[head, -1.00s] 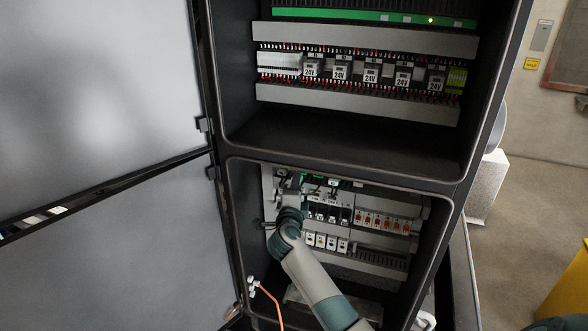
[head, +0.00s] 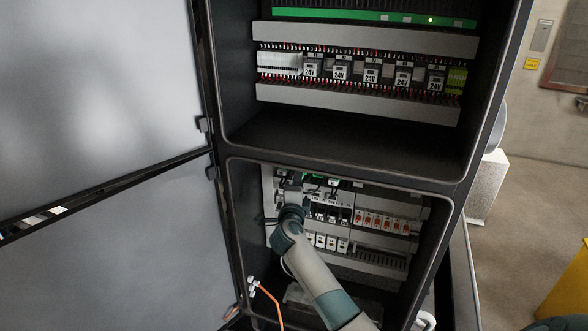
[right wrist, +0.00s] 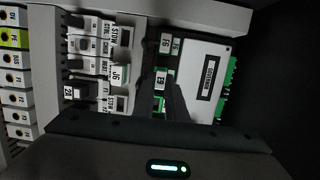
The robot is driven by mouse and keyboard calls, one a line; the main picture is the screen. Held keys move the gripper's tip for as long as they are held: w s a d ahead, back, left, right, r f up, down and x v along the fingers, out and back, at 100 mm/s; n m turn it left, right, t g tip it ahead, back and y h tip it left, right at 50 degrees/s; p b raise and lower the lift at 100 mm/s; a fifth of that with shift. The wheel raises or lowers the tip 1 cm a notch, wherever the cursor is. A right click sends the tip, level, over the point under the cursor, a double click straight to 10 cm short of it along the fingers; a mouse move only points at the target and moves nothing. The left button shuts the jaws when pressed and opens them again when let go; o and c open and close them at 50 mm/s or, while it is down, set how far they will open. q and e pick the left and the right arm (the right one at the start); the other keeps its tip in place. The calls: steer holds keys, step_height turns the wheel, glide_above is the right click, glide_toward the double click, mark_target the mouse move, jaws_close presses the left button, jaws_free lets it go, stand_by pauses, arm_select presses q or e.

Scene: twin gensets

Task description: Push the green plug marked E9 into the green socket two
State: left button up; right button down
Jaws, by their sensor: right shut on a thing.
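The green plug marked E9 (right wrist: 160,79) is in the middle of the right wrist view, its white label facing the camera. My right gripper (right wrist: 162,93) is shut on it, one dark finger on each side. A white module (right wrist: 205,78) stands just right of it, with green connectors along its right edge. Which socket is number two, and whether the plug touches one, I cannot tell. In the head view my right gripper (head: 290,194) is at the upper left of the lower cabinet bay, mostly hidden by its wrist. My left gripper is not in view.
A piece labelled J6 (right wrist: 119,75) and STOW-marked parts (right wrist: 121,37) sit close left of the plug. Breakers (head: 328,211) and orange-marked parts (head: 382,222) lie right of my wrist. An orange cable (head: 268,300) hangs at the lower left. The bay walls enclose the arm.

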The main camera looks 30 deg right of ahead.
steer(key=shift+w+d, duration=0.35)
steer(key=shift+d, duration=0.05)
stand_by(2.1)
steer(key=c, duration=1.7)
jaws_free()
steer(key=shift+s, duration=0.1)
steer(key=shift+b+v, duration=2.55)
steer(key=shift+v, duration=6.05)
